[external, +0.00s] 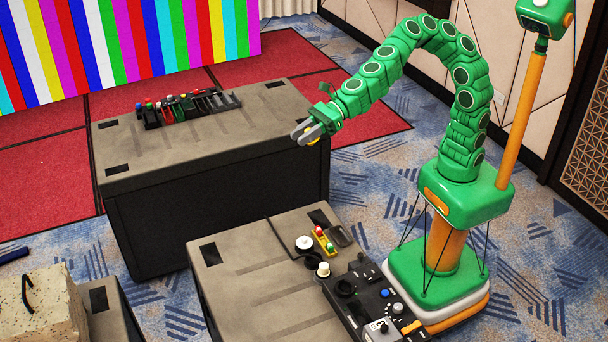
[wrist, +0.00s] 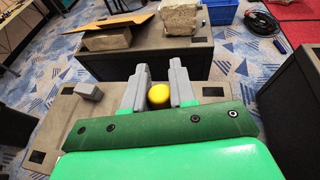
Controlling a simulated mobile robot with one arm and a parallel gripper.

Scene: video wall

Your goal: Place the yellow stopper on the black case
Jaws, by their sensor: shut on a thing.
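My gripper (external: 308,132) is shut on the yellow stopper (wrist: 158,95), which shows between the two grey fingers in the wrist view. In the external view only a bit of the stopper (external: 313,141) shows under the fingers. The gripper is in the air near the right end of a large black case (external: 220,210) with a grey-brown top. A second such case (external: 250,262) stands nearer, with control gear on it. A third (external: 104,300) is at the lower left. I cannot tell which one the task means.
A rack of coloured tools (external: 190,108) lies on the back case. The near case holds a control panel (external: 375,310), a white knob (external: 304,243) and small coloured parts. A stone block (external: 45,305) sits on the lower-left case. Much of the near case's left top is bare.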

